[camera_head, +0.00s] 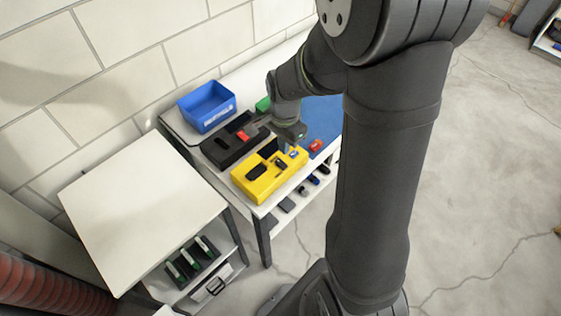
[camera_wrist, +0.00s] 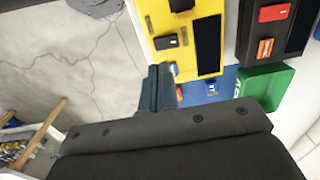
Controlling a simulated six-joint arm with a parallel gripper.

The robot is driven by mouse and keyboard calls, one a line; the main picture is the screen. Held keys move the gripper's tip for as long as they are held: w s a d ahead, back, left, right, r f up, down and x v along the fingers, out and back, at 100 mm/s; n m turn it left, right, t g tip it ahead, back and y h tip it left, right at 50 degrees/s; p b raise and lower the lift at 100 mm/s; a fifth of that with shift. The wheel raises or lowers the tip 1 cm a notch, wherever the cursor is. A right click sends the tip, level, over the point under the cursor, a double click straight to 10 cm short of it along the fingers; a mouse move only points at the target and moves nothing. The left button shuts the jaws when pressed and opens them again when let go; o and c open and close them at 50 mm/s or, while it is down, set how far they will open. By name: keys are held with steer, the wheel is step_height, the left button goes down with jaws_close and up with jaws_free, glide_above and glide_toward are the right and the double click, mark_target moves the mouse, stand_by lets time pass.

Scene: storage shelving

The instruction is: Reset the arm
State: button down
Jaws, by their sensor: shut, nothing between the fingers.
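My gripper (camera_head: 293,148) is at the end of my dark arm, above the right end of the yellow tray (camera_head: 262,186). In the wrist view my gripper (camera_wrist: 158,88) shows its two fingers together with nothing between them. The yellow tray (camera_wrist: 152,38) lies beyond the fingers in that view and holds small dark parts. A gap between the fingertips and the tray cannot be judged clearly. My upper arm covers part of the table's right side in the head view.
A black tray (camera_head: 222,154) with a red part, a blue bin (camera_head: 207,106) and a green bin (camera_wrist: 265,85) stand on the table. A red part (camera_head: 316,146) lies on the blue mat (camera_head: 323,115). A white shelf unit (camera_head: 142,205) is at left. Open floor lies right.

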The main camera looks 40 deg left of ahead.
mark_target(284, 165)
stand_by(0.4)
step_height(284, 165, down, 7)
steer(key=shift+r, duration=0.1)
stand_by(0.4)
